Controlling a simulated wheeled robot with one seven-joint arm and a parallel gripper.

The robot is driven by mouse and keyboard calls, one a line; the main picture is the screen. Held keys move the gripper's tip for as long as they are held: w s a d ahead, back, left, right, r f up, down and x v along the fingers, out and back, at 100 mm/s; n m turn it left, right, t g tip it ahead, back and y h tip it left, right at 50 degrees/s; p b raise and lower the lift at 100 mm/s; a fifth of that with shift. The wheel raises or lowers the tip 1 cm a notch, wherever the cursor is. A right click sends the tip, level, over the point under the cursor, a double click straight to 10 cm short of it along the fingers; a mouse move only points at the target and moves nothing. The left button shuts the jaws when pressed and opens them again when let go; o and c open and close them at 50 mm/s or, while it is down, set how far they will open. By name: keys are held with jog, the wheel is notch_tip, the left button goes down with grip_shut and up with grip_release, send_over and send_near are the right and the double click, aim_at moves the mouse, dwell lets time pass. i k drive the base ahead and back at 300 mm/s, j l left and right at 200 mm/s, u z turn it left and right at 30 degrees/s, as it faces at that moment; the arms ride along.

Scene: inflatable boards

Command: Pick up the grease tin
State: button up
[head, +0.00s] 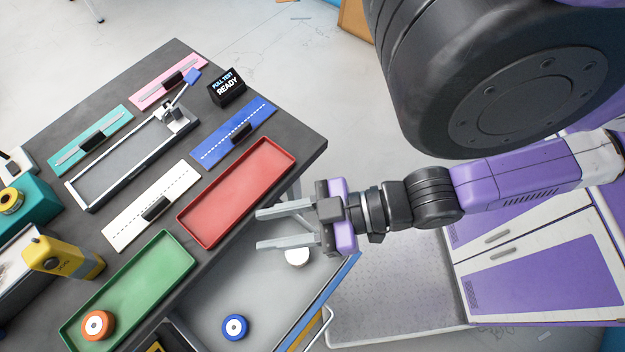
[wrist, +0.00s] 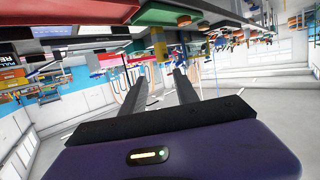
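My gripper (head: 258,229) is open and empty, pointing left over the drawer and the near edge of the worktop. A small white round item (head: 297,257) lies in the open grey drawer (head: 270,285), just below my gripper in the head view and partly hidden by it; it may be the grease tin, but no label shows. A blue ring-shaped item (head: 234,327) with a white centre lies lower in the same drawer. In the wrist view both fingers (wrist: 160,85) are apart with nothing between them.
The dark worktop holds a red tray (head: 240,190), a green tray (head: 140,285) with an orange roll (head: 98,325), a yellow device (head: 62,257), coloured strips and a black READY display (head: 227,87). A purple-and-white cabinet (head: 540,250) stands at right.

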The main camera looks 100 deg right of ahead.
aim_at(297, 258)
jog(key=k, duration=1.2)
jog(key=z, duration=3.75)
jog(key=k+j+z, duration=0.3)
jog(key=k+z, duration=0.15)
jog(key=k+j+z, duration=0.1)
jog(key=k+z, duration=0.35)
jog(key=k, duration=1.9)
jog(key=k+u, duration=0.2)
jog(key=k, duration=0.2)
jog(key=k+j+u, duration=0.2)
jog(key=k, duration=0.25)
jog(key=k+j+u, duration=0.25)
jog(key=k, duration=0.15)
jog(key=l+u, duration=0.1)
jog(key=u, duration=0.6)
